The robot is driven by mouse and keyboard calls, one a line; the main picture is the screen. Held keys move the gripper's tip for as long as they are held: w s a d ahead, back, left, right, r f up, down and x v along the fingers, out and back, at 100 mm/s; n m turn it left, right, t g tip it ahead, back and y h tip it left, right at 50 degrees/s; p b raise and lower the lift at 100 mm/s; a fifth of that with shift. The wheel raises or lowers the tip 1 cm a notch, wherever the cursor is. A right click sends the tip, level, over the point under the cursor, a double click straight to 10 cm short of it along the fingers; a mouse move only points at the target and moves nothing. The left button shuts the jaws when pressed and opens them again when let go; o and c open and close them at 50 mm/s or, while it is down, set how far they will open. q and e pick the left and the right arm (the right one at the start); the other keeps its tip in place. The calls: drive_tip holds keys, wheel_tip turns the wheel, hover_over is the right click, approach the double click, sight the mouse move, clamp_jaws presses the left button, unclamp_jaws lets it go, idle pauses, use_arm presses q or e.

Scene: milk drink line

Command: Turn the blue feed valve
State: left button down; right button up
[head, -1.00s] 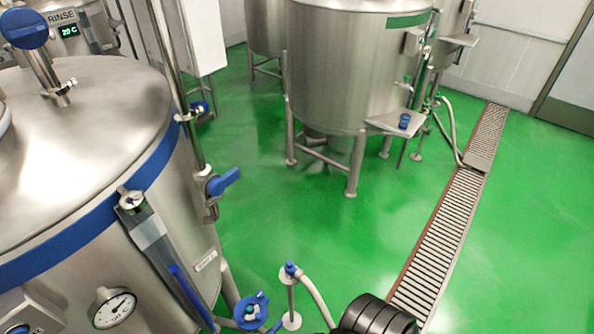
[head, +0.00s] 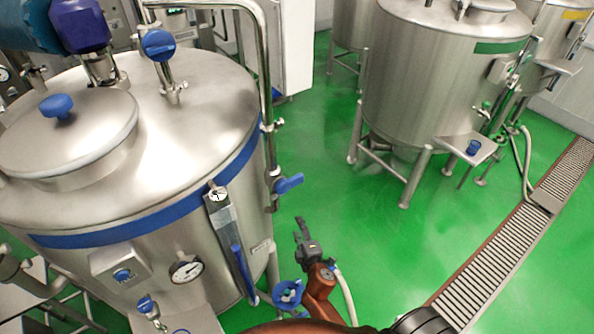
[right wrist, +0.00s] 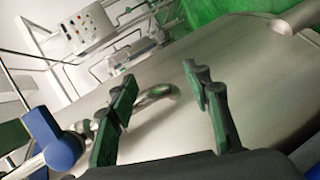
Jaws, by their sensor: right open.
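The steel tank (head: 190,130) with a blue band fills the left of the head view. A blue lever handle (head: 288,184) sits on the vertical pipe at its right side and points right. A blue handwheel (head: 288,294) is low beside the tank. Another blue valve head (head: 158,44) is on the lid. No label shows which is the feed valve. My right gripper (head: 303,232) is open and empty, below the lever and above the handwheel. In the right wrist view its fingers (right wrist: 165,110) are apart, with a blue fitting (right wrist: 60,145) at left. My left gripper is out of view.
A second steel tank (head: 440,80) on legs stands behind to the right. A slotted floor drain (head: 515,245) runs along the right. A thermometer dial (head: 187,269) and sloping sight tube (head: 232,240) stick out of the near tank. The green floor (head: 400,245) between is clear.

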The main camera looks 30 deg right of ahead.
sight(297, 183)
wheel_tip(297, 183, up, 19)
drive_tip(key=d+n+t+h+p, duration=0.1)
drive_tip(key=n+t+h+p, duration=0.1)
drive_tip(key=t, duration=0.1)
drive_tip(key=p+x, duration=0.1)
drive_tip(key=x, duration=0.7)
drive_tip(key=shift+a, duration=0.1)
drive_tip(key=shift+c, duration=0.7)
clamp_jaws()
